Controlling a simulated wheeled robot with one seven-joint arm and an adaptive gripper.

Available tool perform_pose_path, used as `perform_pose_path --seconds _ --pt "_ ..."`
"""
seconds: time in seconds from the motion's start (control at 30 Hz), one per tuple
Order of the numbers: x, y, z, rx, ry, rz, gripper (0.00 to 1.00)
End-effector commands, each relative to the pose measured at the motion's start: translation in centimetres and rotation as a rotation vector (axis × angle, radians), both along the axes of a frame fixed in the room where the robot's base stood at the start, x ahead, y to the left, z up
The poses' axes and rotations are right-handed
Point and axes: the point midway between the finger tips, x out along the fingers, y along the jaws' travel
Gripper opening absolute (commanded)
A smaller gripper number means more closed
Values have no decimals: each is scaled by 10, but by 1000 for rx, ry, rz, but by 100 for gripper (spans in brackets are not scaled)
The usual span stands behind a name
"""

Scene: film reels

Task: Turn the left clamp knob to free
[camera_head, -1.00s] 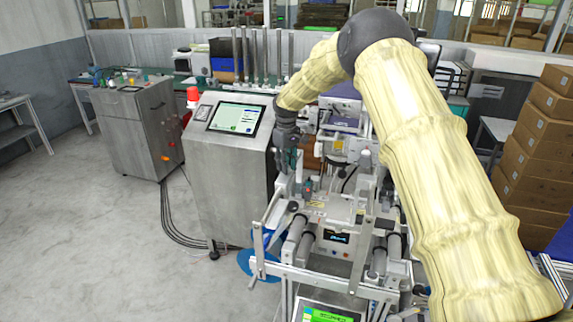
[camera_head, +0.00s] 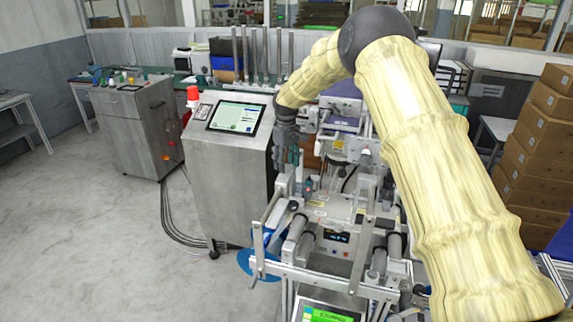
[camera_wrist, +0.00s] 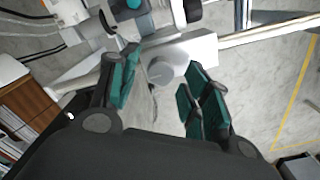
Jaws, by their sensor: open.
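In the wrist view a round grey knob (camera_wrist: 160,72) sits on a pale clamp block (camera_wrist: 190,52). It looks like the left clamp knob. My gripper (camera_wrist: 164,66) is open, with one teal-padded finger on each side of the knob in this picture. The pads look apart from the knob; the depth between them is hard to judge. In the head view my gripper (camera_head: 288,164) points down over the left side of the reel machine (camera_head: 335,218). I cannot clearly pick out the knob there.
A steel cabinet with a touchscreen (camera_head: 237,117) stands close to the left of my gripper. White rails and rollers (camera_head: 300,227) lie in front. Stacked cardboard boxes (camera_head: 540,150) stand at the right. The floor (camera_head: 90,230) at the left is open.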

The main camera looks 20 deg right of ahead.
Motion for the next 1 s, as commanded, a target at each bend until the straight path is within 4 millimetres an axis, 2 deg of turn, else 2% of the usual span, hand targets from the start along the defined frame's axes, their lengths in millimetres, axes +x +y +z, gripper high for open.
perform_pose_path --seconds 0.4,0.6,0.8,1.0 --pt "1 0 71 0 -3 0 48" --pt "1 0 98 1 -1 0 48" --pt "1 0 110 1 0 0 48" --pt "1 0 112 1 0 0 48"
